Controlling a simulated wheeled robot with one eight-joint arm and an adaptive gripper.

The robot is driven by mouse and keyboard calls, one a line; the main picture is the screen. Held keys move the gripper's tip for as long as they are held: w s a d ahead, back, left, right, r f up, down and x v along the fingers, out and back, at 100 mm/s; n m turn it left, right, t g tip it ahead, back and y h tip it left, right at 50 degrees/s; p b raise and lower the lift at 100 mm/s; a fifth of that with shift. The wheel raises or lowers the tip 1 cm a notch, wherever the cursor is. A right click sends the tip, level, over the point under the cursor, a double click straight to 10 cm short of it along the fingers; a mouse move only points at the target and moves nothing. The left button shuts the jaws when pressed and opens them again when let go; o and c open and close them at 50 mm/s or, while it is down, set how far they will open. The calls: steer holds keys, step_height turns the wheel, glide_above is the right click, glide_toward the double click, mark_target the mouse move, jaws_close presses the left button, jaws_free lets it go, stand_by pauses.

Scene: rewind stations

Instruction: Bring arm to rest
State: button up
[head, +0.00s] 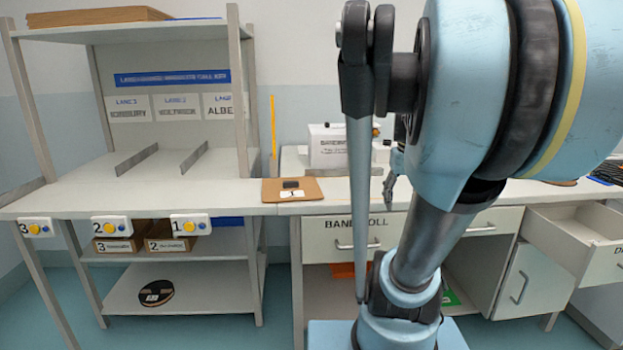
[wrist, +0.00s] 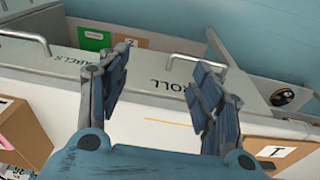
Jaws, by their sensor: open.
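My arm fills the right half of the head view and bends above the workbench (head: 330,203). My gripper (wrist: 162,75) shows in the wrist view with its two dark blue fingers apart and nothing between them. In the head view, only a small part of my gripper shows behind my arm, over the bench near the white machine (head: 328,146). The wrist view looks down past the fingers, with the drawer fronts upside down, one marked ROLL (wrist: 178,85). The rest of the gripper is hidden in the head view.
A brown board (head: 270,190) with a black piece lies on the bench. A drawer (head: 575,232) stands open at the right. A shelf rack (head: 180,172) with numbered buttons is at the left. A black disc (head: 156,293) lies on its lower shelf.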

steer(key=s+a+f, duration=0.7)
steer(key=s+f, duration=0.2)
steer(key=f, duration=0.3)
steer(key=shift+s+f+t, duration=0.25)
steer(key=shift+f+t, duration=0.05)
